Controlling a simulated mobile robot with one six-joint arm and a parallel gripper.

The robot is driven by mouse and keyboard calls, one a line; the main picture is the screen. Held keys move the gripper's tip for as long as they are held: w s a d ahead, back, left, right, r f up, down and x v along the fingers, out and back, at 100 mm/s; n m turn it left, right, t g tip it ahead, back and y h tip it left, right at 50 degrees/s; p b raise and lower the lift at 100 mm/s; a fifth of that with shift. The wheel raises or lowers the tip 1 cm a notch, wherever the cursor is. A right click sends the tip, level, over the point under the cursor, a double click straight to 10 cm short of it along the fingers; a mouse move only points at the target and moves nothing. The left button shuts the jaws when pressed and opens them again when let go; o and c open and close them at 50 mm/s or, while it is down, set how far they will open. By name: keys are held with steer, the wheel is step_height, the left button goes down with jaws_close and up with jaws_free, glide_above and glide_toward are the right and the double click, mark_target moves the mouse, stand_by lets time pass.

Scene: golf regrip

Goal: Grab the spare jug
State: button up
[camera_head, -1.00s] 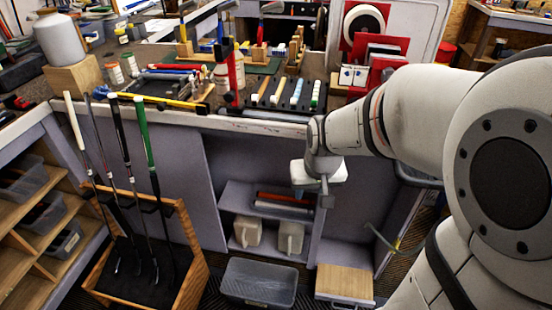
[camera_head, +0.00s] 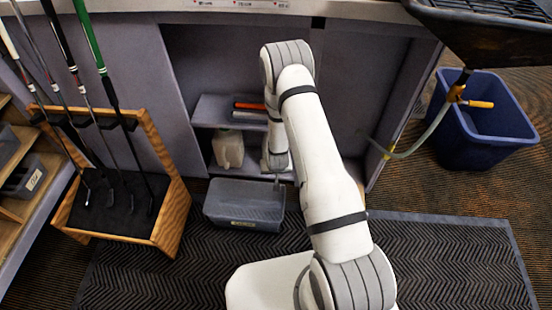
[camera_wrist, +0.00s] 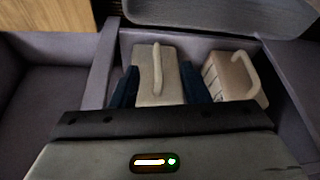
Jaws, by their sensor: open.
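Two pale jugs stand in the lower compartment of the cabinet. One jug (camera_head: 228,149) shows in the head view, and it appears at the right of the wrist view (camera_wrist: 231,77). The other jug (camera_wrist: 158,90) is in the middle of the wrist view, handle facing up in the picture. My gripper (camera_wrist: 158,71) is open, with one dark blue finger on each side of this middle jug. I cannot tell whether the fingers touch it. In the head view my arm reaches into the cabinet and hides most of that jug.
A grey plastic bin (camera_head: 244,204) stands on the floor before the cabinet. A club rack (camera_head: 120,215) stands left and a blue bin (camera_head: 485,122) right. A compartment wall (camera_wrist: 101,62) runs beside the gripper.

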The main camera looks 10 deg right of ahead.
step_height(320, 180, down, 9)
steer(key=s+b, duration=0.2)
steer(key=w+f+b, duration=0.1)
steer(key=w, duration=0.3)
steer(key=w+d+f+b, duration=0.1)
steer(key=w+f, duration=0.1)
steer(key=w, duration=0.3)
steer(key=w+d+f+b, duration=0.1)
steer(key=w+f, duration=0.1)
steer(key=w, duration=0.2)
steer(key=shift+w, duration=0.25)
steer(key=shift+c, duration=0.3)
jaws_close()
